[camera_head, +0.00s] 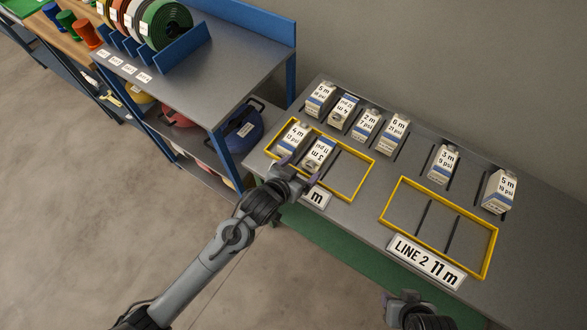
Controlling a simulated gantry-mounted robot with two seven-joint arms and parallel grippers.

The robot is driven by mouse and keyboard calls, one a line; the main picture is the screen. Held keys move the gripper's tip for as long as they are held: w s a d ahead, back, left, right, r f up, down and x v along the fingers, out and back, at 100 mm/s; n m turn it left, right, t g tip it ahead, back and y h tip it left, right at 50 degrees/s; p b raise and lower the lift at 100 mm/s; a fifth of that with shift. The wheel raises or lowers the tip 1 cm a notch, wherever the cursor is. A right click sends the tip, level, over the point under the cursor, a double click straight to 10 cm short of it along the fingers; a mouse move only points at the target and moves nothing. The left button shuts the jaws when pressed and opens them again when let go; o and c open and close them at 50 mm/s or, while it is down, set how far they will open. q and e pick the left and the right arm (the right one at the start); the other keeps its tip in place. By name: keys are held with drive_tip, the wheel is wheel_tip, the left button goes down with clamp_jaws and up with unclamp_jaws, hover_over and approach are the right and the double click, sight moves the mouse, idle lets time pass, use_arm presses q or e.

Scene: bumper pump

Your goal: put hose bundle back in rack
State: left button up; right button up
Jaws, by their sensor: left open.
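The hose bundles look like white and blue labelled blocks. Two stand in the left yellow frame (362,180): a 4 m bundle (295,135) and one with an upside-down label (319,150). The rack row behind holds a 5 m bundle (320,98), an upside-down one (344,108), 2 m (368,124), 6 m (394,131), 3 m (443,163) and 5 m (500,190). My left gripper (301,172) is open, at the front of the upside-down bundle in the frame; contact is unclear. My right gripper (405,300) is at the bottom edge, its jaws unclear.
The right yellow frame (432,180) is empty, behind the LINE 2 11 m sign (427,261). My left gripper partly covers the left sign (317,197). The row has gaps around the 3 m bundle. A grey shelf bench (200,85) with hose reels stands at left.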

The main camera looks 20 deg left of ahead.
use_arm(q)
drive_tip(key=shift+s+a+r, duration=0.15)
drive_tip(key=shift+s+a, duration=0.1)
drive_tip(key=shift+s, duration=0.35)
drive_tip(key=s+a+f+g+y, duration=0.1)
drive_tip(key=s+a, duration=0.3)
drive_tip(key=s, duration=0.4)
drive_tip(key=s+a+n+g+y, duration=0.1)
drive_tip(key=s+a+g, duration=0.2)
drive_tip(key=s, duration=0.5)
drive_tip(key=s+a+f+g+y, duration=0.1)
drive_tip(key=s+a+g, duration=0.3)
drive_tip(key=s, duration=0.4)
drive_tip(key=shift+s+a+f, duration=0.25)
drive_tip(key=shift+a+f, duration=0.05)
drive_tip(key=shift+a, duration=0.05)
drive_tip(key=shift+n, duration=0.3)
